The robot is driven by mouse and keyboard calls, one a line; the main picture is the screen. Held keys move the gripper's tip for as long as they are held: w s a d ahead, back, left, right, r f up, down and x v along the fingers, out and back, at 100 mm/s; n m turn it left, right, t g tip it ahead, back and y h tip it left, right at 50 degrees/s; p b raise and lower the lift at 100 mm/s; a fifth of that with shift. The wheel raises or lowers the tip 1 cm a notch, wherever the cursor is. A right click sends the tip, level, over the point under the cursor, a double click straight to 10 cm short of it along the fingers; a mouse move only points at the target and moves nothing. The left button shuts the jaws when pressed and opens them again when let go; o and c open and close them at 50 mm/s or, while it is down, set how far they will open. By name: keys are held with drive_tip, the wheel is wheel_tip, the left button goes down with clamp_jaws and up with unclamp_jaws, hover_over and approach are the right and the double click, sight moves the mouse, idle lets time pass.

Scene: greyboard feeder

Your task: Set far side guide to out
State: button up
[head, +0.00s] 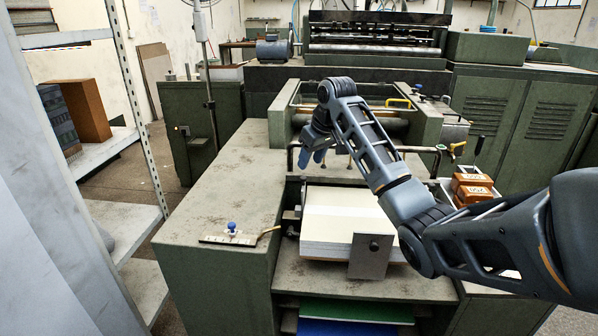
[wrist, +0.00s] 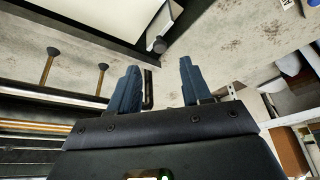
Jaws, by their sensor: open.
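My gripper (head: 314,157) hangs above the left rear corner of the board stack (head: 335,212) in the head view. It is open. In the wrist view its two blue fingers (wrist: 159,68) stand apart with nothing held. A dark bar (wrist: 148,90) shows between them; I cannot tell its depth. A dark round knob (wrist: 158,45) lies beyond the fingertips, beside the stack's edge. I cannot tell whether it belongs to the far side guide. In the head view a grey plate with a dark knob (head: 366,266) stands against the stack's front.
Suction cups (wrist: 52,52) hang beside my fingers. Orange blocks (head: 473,188) lie at the right. The left tabletop (head: 217,194) is mostly clear.

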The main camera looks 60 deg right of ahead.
sight(304, 178)
drive_tip(key=x, duration=0.6)
drive_tip(key=shift+w+f+p, duration=0.1)
drive_tip(key=shift+f+p, duration=0.15)
drive_tip(key=shift+p, duration=0.05)
drive_tip(key=shift+c, duration=0.4)
clamp_jaws()
